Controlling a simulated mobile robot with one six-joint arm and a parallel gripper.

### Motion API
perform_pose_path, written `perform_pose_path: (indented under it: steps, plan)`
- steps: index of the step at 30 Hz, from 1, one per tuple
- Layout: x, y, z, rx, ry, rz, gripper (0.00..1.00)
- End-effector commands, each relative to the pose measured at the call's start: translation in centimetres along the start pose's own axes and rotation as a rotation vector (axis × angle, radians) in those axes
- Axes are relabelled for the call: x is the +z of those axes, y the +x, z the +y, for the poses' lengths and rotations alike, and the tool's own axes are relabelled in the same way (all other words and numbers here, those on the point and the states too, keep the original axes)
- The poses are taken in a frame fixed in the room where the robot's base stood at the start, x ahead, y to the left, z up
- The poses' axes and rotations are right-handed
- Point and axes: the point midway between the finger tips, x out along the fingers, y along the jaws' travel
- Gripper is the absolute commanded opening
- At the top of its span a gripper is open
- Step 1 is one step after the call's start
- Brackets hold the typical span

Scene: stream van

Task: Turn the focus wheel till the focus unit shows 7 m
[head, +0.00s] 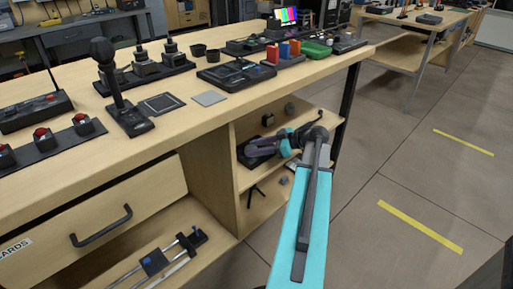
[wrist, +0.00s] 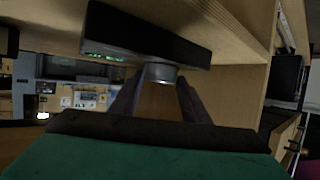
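The focus unit (wrist: 150,38) is a long black box with small green display characters on its face, too blurred to read. The focus wheel (wrist: 161,73) is a short grey cylinder standing out from that face. My gripper (wrist: 159,80) has its two dark fingers apart, with the tips at either side of the wheel. I cannot tell whether they touch it. In the head view my gripper (head: 262,146) reaches into the open shelf space under the bench. The unit cannot be made out clearly there.
The bench (head: 190,125) above carries joysticks, button boxes and a small colour-bar screen (head: 286,16). Its shelf (head: 262,209) holds small dark items near my gripper. The drawer (head: 100,215) is at the left. The floor (head: 400,180) to the right is clear.

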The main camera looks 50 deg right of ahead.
Motion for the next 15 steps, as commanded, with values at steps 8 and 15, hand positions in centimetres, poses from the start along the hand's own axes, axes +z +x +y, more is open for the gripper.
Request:
perform_pose_path:
  steps: [8,15]
  plan:
    - [-0.01,0.03,-0.06,0.001,0.001,0.000,0.17]
    - [0.03,0.12,-0.37,0.049,0.019,-0.001,0.17]
